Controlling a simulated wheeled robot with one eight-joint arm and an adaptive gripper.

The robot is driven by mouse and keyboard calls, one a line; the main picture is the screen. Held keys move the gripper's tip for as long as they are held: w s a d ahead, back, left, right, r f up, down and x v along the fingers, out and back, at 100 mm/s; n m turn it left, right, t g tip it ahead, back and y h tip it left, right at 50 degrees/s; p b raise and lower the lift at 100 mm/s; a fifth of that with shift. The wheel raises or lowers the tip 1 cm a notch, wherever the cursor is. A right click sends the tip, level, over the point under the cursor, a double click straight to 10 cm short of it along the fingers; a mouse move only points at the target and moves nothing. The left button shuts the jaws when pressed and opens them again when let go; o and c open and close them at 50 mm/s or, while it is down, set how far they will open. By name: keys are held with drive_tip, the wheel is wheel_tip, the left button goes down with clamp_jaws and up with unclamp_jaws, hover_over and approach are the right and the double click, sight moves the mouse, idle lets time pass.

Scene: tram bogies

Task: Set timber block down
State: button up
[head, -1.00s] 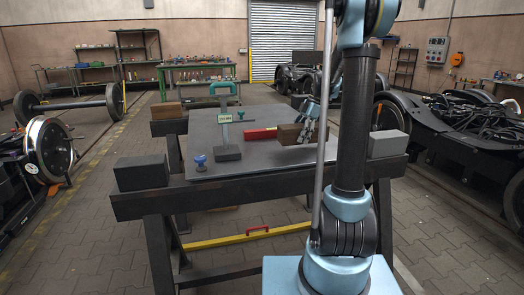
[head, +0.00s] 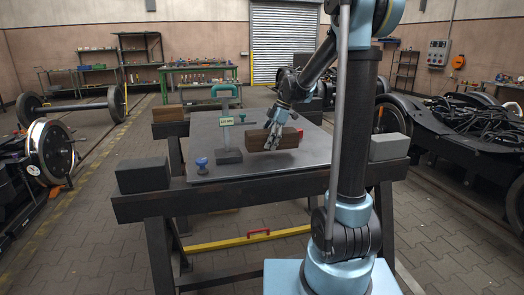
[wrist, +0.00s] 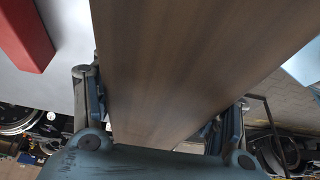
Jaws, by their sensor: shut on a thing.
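The timber block (head: 258,141) is a brown wooden block over the grey plate of the trestle table (head: 212,174) in the head view. My gripper (head: 272,143) is shut on it from above. In the wrist view the timber block (wrist: 185,60) fills the middle, with a finger on each side. I cannot tell from these views whether its underside touches the plate. The red object (wrist: 24,35) shows beside the block at the upper left of the wrist view; in the head view only a bit of it shows behind the block.
A dark block (head: 142,174) and a grey block (head: 389,146) sit on the table's beam ends.

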drive_tip(key=shift+s+a, duration=0.15)
drive_tip(key=shift+a, duration=0.3)
drive_tip(key=shift+d+f, duration=0.1)
drive_tip(key=shift+f, duration=1.65)
drive_tip(key=o, duration=1.7)
